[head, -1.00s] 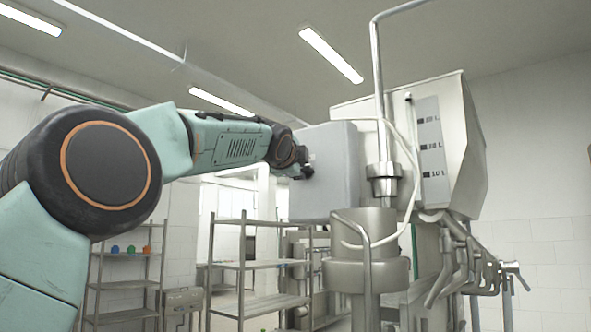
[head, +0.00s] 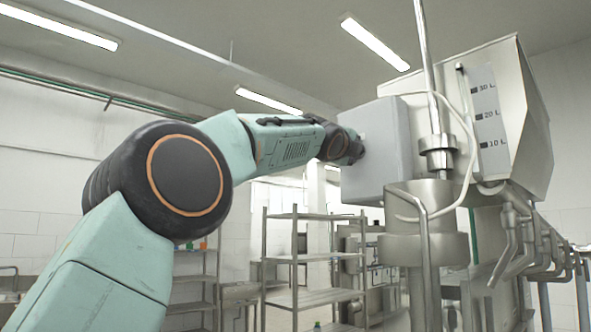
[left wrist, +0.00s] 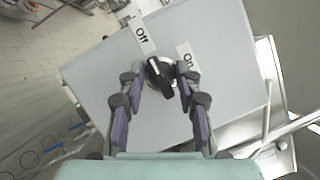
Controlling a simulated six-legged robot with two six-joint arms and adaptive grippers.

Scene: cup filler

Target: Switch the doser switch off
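The doser switch is a round black knob (left wrist: 160,74) on the face of a grey box (head: 375,155). In the left wrist view, an "Off" label (left wrist: 141,37) is at its upper left and an "On" label (left wrist: 187,56) at its right. The knob's ridge slants from upper left to lower right; I cannot tell which end is the pointer. My left gripper (left wrist: 159,76) is open, one finger on each side of the knob; contact is unclear. In the head view my left gripper (head: 354,150) is at the box's left side, and the knob is hidden. My right gripper is not in view.
A steel hopper (head: 500,110) with a litre scale stands right of the box, with pipes (head: 545,250) below it. A steel cylinder (head: 425,235) stands just below the box. Metal shelves (head: 310,255) stand behind, to the left.

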